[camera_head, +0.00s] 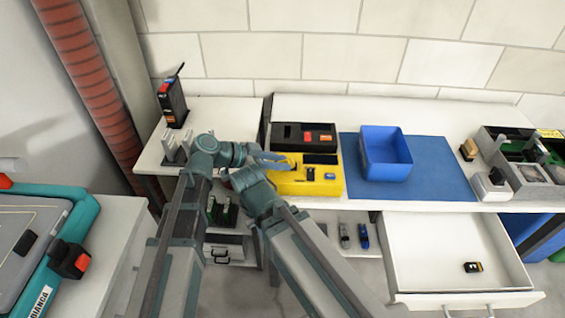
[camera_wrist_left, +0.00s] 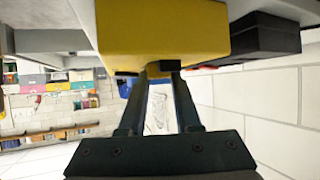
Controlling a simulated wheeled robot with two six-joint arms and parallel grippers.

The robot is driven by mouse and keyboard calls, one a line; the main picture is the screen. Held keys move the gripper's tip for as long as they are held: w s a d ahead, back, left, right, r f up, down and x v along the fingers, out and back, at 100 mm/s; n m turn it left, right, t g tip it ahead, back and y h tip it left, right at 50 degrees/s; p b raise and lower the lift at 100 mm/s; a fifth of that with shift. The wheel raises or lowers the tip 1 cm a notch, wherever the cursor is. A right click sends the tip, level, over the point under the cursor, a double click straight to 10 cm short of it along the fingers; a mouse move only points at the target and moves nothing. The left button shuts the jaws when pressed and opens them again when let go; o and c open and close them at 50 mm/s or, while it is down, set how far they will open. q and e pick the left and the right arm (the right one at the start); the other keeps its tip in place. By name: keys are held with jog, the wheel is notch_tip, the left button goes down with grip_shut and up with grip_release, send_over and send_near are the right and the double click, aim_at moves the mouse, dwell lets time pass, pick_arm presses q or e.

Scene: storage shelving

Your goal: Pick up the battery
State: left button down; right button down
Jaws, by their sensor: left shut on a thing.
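My left gripper (camera_head: 284,163) reaches from the left to the left part of a yellow tray (camera_head: 327,188) on the white table. In the left wrist view its fingers (camera_wrist_left: 160,70) are close together on a small dark thing at the edge of the yellow tray (camera_wrist_left: 160,30). The held thing is mostly hidden, and I cannot tell for certain that it is the battery. Small dark pieces (camera_head: 311,174) show in the yellow tray. My right gripper is not clearly seen.
A black tray (camera_head: 285,142) stands behind the yellow one. A blue bin (camera_head: 386,158) stands on a blue mat (camera_head: 440,180) to the right. Grey compartments (camera_head: 530,185) are at far right. The open white drawer (camera_head: 420,262) juts out below the table.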

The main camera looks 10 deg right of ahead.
notch_tip(320, 180, up, 10)
jog(key=p, duration=0.9)
jog(key=shift+p, duration=0.4)
